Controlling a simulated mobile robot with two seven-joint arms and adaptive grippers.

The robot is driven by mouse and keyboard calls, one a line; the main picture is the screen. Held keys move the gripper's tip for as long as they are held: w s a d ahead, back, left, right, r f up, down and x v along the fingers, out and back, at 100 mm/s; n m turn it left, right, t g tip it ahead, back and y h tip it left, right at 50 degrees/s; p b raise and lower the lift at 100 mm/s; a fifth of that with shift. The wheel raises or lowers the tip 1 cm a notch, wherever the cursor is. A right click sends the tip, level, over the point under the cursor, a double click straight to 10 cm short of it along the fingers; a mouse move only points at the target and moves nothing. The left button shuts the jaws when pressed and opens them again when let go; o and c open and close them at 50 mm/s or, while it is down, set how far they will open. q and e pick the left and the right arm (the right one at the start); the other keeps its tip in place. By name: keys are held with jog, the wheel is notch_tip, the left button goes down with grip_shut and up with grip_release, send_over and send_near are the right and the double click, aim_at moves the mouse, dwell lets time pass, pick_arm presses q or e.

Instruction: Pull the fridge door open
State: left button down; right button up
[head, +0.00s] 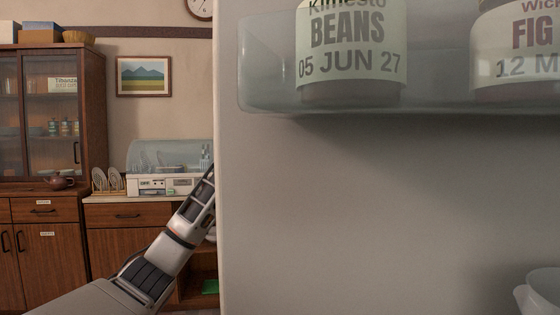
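The fridge door (380,210) fills the right of the head view. Its pale inner face is turned toward me, so it stands open, and its left edge is upright. A clear door shelf (265,75) at the top holds a jar labelled beans (350,45) and a jar labelled fig (515,50). My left gripper (208,186) reaches up to the door's left edge. Its fingertips are partly hidden behind that edge, so I cannot tell whether it is open or touches the door. The door handle is hidden. My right gripper does not show.
A wooden cabinet (90,120) with glass doors stands at the left. A counter (105,198) behind my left arm holds a dish dryer (165,160) and a plate rack with plates (108,180). A white object (540,290) at the lower right is cut off and unclear.

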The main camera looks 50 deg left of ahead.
pick_arm(q)
jog(key=shift+w+a, duration=0.1)
jog(key=shift+a, duration=0.05)
dwell(0.3)
jog(key=c, duration=2.1)
grip_release()
jog(key=shift+a, duration=0.15)
jog(key=shift+v, duration=3.65)
jog(key=shift+r, duration=0.1)
